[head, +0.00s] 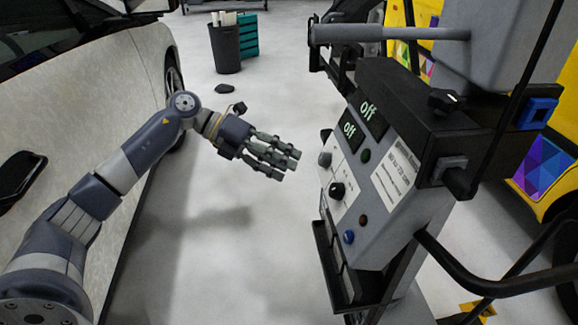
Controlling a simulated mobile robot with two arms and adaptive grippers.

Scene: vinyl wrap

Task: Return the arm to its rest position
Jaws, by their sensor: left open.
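My left arm reaches in from the lower left in the head view. Its gripper (272,152) is a dark hand with several grey-green fingers, open and empty. It hangs in free air over the pale floor, left of a grey control panel (385,170), with a gap between the fingertips and the panel. My right gripper is not in view.
The control panel has knobs, buttons and two small displays reading "Off" (349,129). A light-coloured car (80,110) stands along the left, close to my arm. A dark bin (225,48) with rolls stands at the back. A black bent bar (490,286) is at lower right.

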